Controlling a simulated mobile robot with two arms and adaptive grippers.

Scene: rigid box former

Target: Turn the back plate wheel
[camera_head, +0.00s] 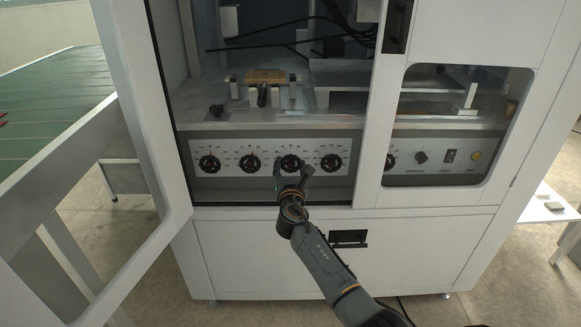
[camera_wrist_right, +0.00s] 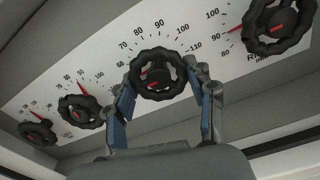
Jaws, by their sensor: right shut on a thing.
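A row of black hand wheels with numbered dials runs along the white panel inside the machine. My right gripper (camera_head: 292,171) is at the third wheel from the left (camera_head: 291,162). In the right wrist view, this wheel (camera_wrist_right: 160,62) has a red pointer at its centre, and the fingers of my right gripper (camera_wrist_right: 165,84) are shut on its rim from both sides. The label of the held wheel is hidden, so I cannot tell its name. My left gripper is not in view.
Other wheels stand close by, at the left (camera_head: 250,164) and right (camera_head: 331,162) of the held one. A white open door (camera_head: 136,120) is at the left. A window frame (camera_head: 375,150) borders the opening at the right. A wooden block (camera_head: 266,76) sits above the panel.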

